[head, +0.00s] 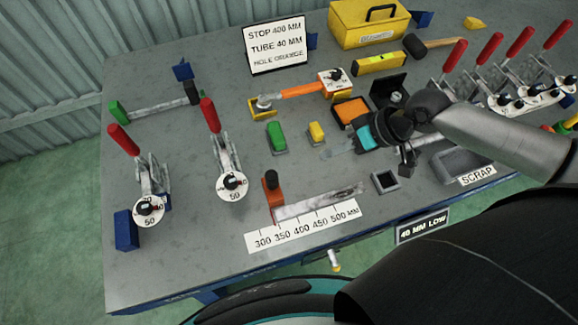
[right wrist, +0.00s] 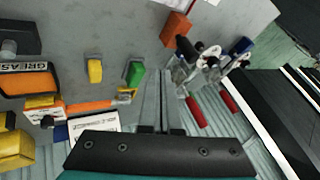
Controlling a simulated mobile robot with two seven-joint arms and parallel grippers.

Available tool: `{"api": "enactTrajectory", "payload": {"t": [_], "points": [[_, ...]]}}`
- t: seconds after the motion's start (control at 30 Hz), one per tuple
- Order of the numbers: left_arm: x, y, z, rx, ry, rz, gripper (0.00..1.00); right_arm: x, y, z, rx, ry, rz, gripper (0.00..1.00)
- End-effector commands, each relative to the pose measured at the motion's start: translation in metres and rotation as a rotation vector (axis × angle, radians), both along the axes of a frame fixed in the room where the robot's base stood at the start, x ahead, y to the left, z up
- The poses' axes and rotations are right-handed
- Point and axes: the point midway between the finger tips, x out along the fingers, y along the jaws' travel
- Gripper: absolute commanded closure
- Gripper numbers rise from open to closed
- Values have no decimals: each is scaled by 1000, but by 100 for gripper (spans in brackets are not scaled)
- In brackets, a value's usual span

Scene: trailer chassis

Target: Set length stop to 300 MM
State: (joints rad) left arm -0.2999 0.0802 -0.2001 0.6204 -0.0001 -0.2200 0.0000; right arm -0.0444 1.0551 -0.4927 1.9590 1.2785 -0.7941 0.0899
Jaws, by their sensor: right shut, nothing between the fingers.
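The length stop (head: 273,199) is an orange-red block with a dark knob, upright at the left end of a metal rail (head: 320,203). A white scale (head: 303,226) marked 300 to 500 MM runs in front of the rail. The stop stands near the 300 and 350 marks; I cannot tell exactly which it lines up with. It also appears in the right wrist view (right wrist: 175,29). My right gripper (head: 407,163) is shut and empty, above the bench to the right of the stop and apart from it. My left gripper is not in view.
A sign (head: 276,45) reads STOP 400 MM. Red-handled clamps (head: 228,165) stand left of the stop. Green (head: 277,137) and yellow (head: 316,132) blocks lie behind it. A scrap tray (head: 458,161) and a small dark square holder (head: 385,182) are at right.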

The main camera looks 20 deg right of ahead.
Motion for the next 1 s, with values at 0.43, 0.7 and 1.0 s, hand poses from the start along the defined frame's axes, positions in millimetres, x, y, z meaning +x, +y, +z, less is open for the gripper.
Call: {"api": "enactTrajectory", "payload": {"t": [0.43,0.7,1.0], "points": [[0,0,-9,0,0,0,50,20,40,-58,3,2,1,100],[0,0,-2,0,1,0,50,21,73,-72,2,0,5,100],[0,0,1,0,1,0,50,18,89,-73,-1,1,2,100]]}}
